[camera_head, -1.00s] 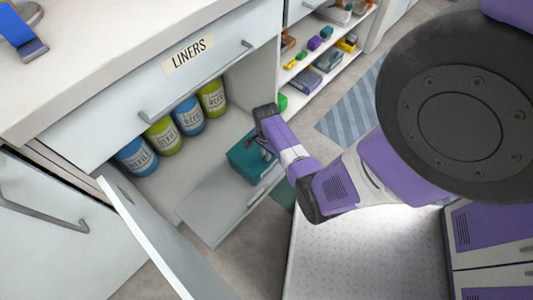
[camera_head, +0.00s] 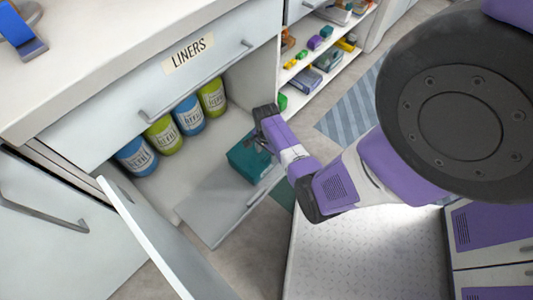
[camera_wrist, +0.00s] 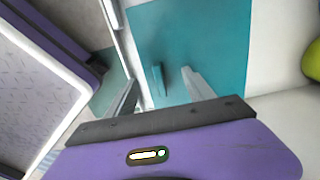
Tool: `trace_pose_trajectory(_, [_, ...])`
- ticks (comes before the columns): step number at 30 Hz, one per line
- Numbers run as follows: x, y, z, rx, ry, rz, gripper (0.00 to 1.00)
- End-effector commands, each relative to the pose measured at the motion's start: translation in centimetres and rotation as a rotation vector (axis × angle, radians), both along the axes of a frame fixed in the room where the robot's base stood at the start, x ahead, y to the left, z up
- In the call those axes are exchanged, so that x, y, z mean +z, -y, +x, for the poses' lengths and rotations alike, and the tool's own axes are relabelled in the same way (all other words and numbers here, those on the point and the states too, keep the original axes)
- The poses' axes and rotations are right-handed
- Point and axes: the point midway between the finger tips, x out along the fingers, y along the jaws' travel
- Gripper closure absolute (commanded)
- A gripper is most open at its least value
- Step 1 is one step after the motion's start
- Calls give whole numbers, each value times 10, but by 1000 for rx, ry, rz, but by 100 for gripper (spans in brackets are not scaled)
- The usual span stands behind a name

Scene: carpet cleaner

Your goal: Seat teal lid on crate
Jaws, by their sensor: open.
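A teal box shape (camera_head: 243,161) sits at the right end of the open cabinet's floor. In the wrist view a flat teal top (camera_wrist: 215,40) fills the upper middle, with a small upright teal grip (camera_wrist: 158,80) on it. I cannot tell lid from crate here, nor whether the top is seated. My gripper (camera_wrist: 160,92) is open over the teal top, with one finger on each side of the grip. I cannot tell whether the fingers touch it. In the head view my wrist partly covers the box, and the fingertips are hard to make out.
Several blue and green refill jars (camera_head: 190,117) stand along the back of the cabinet. An open door (camera_head: 150,235) juts out at the left. The LINERS drawer front (camera_head: 165,80) is above. A shelf of small goods (camera_head: 325,60) stands behind. Bare cabinet floor lies between jars and box.

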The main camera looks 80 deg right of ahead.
Motion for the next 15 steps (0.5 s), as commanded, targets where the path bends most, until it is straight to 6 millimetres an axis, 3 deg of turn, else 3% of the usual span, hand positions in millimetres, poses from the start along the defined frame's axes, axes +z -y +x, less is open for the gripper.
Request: trace_pose_trajectory(15, [12,0,0,0,0,0,39])
